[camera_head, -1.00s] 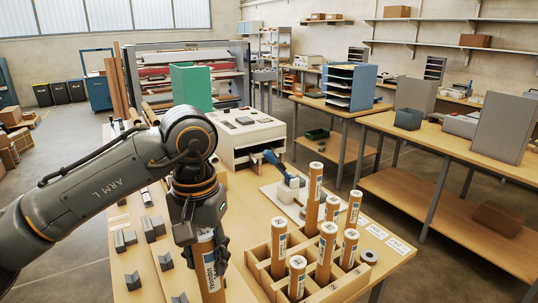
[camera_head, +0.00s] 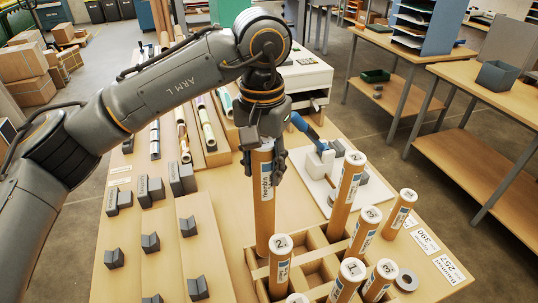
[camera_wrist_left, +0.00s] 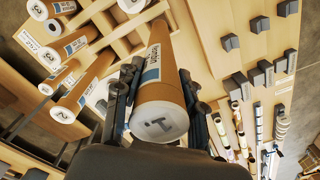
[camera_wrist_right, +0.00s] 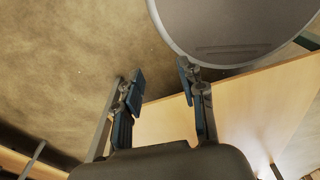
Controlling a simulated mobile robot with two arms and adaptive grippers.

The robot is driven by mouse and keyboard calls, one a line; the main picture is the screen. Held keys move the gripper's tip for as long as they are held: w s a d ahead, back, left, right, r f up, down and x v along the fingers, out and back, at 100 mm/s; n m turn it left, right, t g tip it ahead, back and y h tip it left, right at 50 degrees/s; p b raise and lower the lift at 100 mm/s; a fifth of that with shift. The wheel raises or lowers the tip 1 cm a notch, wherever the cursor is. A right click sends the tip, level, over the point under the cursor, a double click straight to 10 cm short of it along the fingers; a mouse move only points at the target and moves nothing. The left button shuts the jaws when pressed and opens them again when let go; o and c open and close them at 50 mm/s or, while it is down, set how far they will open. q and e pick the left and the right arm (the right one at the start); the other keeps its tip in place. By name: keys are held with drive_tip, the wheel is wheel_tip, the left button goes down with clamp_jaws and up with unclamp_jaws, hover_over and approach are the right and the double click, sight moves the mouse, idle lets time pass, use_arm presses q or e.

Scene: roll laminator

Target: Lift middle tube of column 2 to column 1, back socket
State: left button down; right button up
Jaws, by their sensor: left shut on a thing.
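My left gripper (camera_head: 264,140) is shut around the upper end of a brown cardboard tube (camera_head: 264,205) with a white and blue label. The tube stands upright, its lower end at the back left corner of the wooden socket rack (camera_head: 313,255). I cannot tell whether the end is inside the socket or just above it. In the left wrist view, the tube's white cap (camera_wrist_left: 160,122) faces the camera between the fingers. Several other capped tubes stand in the rack, among them a tall one (camera_head: 345,195) at the back. My right gripper (camera_wrist_right: 162,85) is open and empty.
Grey V-shaped blocks (camera_head: 146,243) stand on the table left of the rack. A white board with a blue-handled tool (camera_head: 318,145) lies behind it. A tape roll (camera_head: 407,280) and a separate tube (camera_head: 399,214) are at the right. A round grey surface (camera_wrist_right: 225,25) is near my right gripper.

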sight(265, 195)
use_arm(q)
drive_tip(key=shift+s+f+b, duration=0.1)
drive_tip(key=shift+f+b, duration=0.35)
drive_tip(key=shift+f, duration=0.5)
drive_tip(key=f, duration=0.1)
drive_tip(key=f+b, duration=0.1)
drive_tip(key=f, duration=0.1)
drive_tip(key=f+b, duration=0.1)
drive_tip(key=shift+w+d+f, duration=0.15)
drive_tip(key=shift+w, duration=0.25)
drive_tip(key=shift+f, duration=0.4)
drive_tip(key=shift+s+f+b, duration=0.1)
drive_tip(key=shift+f+b, duration=0.3)
drive_tip(key=shift+f, duration=0.2)
use_arm(e)
drive_tip(key=f, duration=0.2)
drive_tip(key=d+f, duration=0.1)
drive_tip(key=f, duration=0.1)
drive_tip(key=shift+w, duration=0.25)
drive_tip(key=shift+a, duration=0.1)
